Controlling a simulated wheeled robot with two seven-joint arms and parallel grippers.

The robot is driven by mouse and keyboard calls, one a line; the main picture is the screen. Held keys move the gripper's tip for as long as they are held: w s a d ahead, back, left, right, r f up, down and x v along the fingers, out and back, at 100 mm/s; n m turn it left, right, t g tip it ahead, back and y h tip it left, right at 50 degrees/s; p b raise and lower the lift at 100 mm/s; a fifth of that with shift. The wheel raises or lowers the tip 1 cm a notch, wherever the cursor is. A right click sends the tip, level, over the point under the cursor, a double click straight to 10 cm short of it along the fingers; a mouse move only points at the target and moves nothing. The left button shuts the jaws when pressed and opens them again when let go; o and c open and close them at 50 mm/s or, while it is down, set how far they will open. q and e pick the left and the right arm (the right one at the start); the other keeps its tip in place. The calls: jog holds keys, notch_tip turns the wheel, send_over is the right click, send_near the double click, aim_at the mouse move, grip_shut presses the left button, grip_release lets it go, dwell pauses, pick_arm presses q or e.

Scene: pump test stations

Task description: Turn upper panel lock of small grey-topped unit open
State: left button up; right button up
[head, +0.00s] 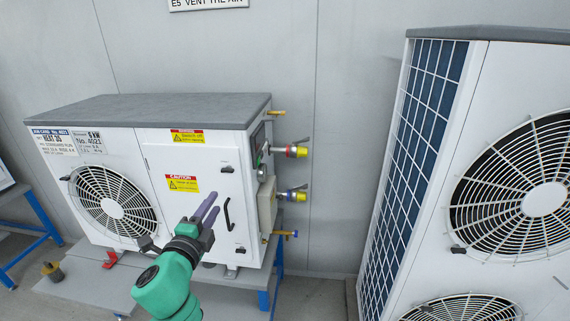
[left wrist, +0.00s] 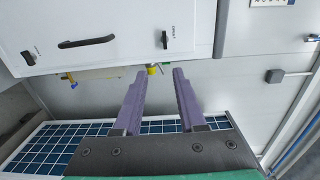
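The small white unit with a grey top (head: 180,108) stands on a grey bench at the left. Its upper panel lock (head: 227,169), a small dark lever, lies roughly level near the top right of the front panel. In the left wrist view, which is turned sideways, this lock (left wrist: 165,40) shows beyond the fingertips. A lower lock (head: 240,250) and a black handle (head: 227,214) are on the same panel. My left gripper (head: 211,205) is open and empty, in front of the panel and below the upper lock in the head view. My right gripper is not in view.
A larger white unit (head: 480,150) with blue-backed grilles stands at the right. A grey wall lies behind, with a gap between the units.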

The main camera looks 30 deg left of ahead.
pick_arm(q)
jog(key=p, duration=0.2)
send_near(227, 172)
jog(key=p+x, duration=0.1)
jog(key=x, duration=0.6)
jog(key=shift+w+f, duration=0.1)
jog(key=shift+w, duration=0.3)
jog(key=shift+w+a, duration=0.25)
jog(key=shift+a, duration=0.15)
grip_shut()
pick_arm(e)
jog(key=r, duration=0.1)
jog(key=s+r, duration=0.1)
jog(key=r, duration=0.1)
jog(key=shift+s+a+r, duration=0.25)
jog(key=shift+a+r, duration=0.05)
